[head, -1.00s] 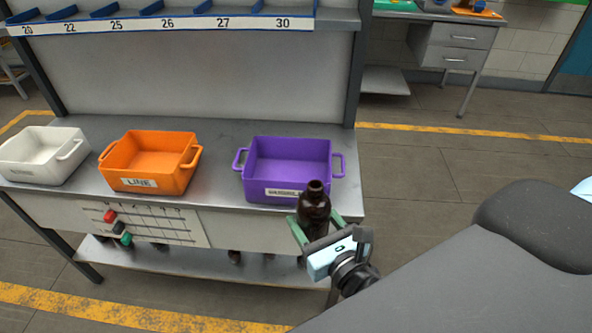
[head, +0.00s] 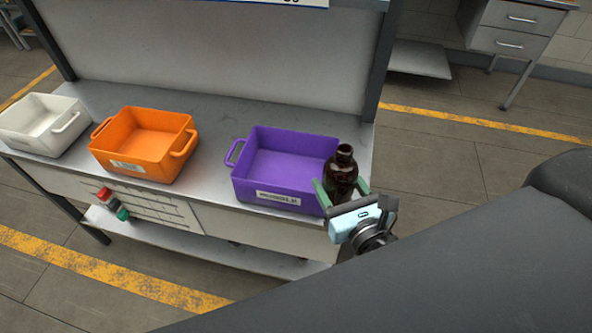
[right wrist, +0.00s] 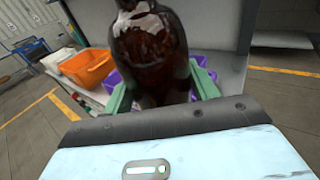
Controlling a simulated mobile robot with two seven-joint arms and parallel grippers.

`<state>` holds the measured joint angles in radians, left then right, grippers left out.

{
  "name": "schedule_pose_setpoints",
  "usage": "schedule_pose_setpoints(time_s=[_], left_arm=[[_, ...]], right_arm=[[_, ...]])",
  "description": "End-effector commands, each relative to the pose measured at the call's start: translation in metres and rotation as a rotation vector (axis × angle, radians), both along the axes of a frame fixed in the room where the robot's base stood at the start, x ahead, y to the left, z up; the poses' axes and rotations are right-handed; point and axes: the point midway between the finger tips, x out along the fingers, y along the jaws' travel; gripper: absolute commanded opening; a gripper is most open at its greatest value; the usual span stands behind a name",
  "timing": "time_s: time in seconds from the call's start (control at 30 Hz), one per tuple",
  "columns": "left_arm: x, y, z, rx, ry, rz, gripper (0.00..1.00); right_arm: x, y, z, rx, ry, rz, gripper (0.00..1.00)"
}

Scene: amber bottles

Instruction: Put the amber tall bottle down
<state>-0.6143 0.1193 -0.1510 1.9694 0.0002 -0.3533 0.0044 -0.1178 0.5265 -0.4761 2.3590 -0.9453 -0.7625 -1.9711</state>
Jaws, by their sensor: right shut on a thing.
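The amber tall bottle (head: 343,174) is dark brown and upright, at the right front of the purple bin in the head view. My right gripper (head: 341,194) is shut on it, with a green finger on each side. In the right wrist view the bottle (right wrist: 150,55) stands between the green fingers of the gripper (right wrist: 163,92) and fills the top middle. Its base is hidden, and I cannot tell whether it touches the bench. My left gripper is not in view.
On the grey bench (head: 213,130) stand a purple bin (head: 275,194), an orange bin (head: 130,165) and a white bin (head: 28,138). The bottle overlaps the purple bin's right side in the head view. Bare bench lies between the orange and purple bins.

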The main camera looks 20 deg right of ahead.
Motion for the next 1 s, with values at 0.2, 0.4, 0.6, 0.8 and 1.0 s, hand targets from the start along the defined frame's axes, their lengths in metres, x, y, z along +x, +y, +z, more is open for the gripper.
schedule_pose_setpoints(time_s=[0.2,0.4,0.6,0.8,1.0], left_arm=[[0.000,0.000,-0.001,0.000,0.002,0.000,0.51],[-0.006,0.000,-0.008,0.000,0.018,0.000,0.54],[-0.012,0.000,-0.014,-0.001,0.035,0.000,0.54],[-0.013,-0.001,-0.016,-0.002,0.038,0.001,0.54],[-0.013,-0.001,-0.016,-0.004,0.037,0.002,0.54]], right_arm=[[0.000,0.004,0.000,0.003,0.000,-0.001,0.31],[0.003,0.051,-0.006,0.015,0.016,-0.018,0.31],[0.000,0.121,0.005,0.012,0.017,-0.014,0.31],[-0.006,0.160,0.019,0.003,0.007,-0.002,0.31],[-0.007,0.165,0.021,-0.002,0.004,-0.003,0.31]])
